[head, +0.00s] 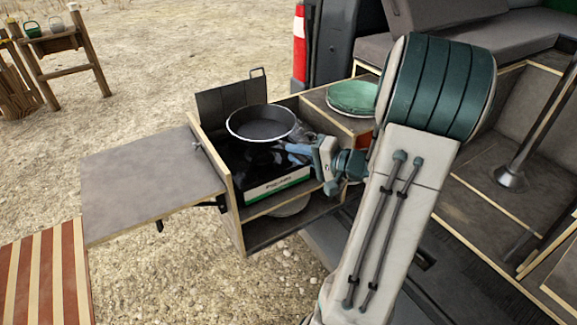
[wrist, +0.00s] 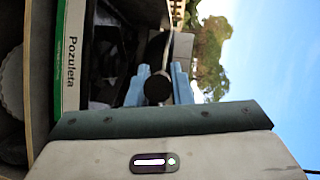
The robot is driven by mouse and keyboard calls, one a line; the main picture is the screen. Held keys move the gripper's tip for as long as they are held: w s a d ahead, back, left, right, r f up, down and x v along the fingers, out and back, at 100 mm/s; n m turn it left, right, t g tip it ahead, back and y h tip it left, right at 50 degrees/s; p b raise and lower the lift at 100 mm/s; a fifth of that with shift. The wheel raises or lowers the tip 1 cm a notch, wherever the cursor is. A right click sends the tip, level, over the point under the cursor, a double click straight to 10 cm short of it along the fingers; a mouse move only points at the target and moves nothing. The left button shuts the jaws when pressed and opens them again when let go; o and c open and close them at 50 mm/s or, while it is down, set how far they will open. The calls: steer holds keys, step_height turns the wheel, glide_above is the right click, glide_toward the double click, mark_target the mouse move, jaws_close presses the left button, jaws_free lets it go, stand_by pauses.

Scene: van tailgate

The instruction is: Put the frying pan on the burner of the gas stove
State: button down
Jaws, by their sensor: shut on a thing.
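The dark frying pan (head: 261,130) is roughly level over the gas stove (head: 275,188), its bowl toward the back of the stove. My gripper (head: 297,149) comes in from the right, with its blue fingers shut on the pan's handle. In the wrist view, my gripper (wrist: 160,88) has a finger on each side of the dark round handle end (wrist: 158,88). The stove's white and green front (wrist: 70,60) also shows there. The pan hides the burner, and I cannot tell whether the pan touches it.
The stove sits in an open wooden cabinet at the van's tailgate, with an upright dark panel (head: 222,103) behind it. Green plates (head: 352,96) stand on the cabinet to the right. A grey side shelf (head: 145,180) on the left is empty. A pale dish (head: 290,207) lies below the stove.

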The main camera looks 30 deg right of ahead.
steer(key=shift+w+a+f, duration=0.25)
steer(key=shift+w+f, duration=0.15)
steer(key=shift+w, duration=0.15)
steer(key=shift+w+a+f, duration=0.2)
steer(key=shift+w+f, duration=0.15)
steer(key=shift+w, duration=0.2)
steer(key=shift+f+b, duration=0.35)
steer(key=shift+f, duration=1.5)
steer(key=c, duration=1.3)
jaws_free()
steer(key=shift+f, duration=0.1)
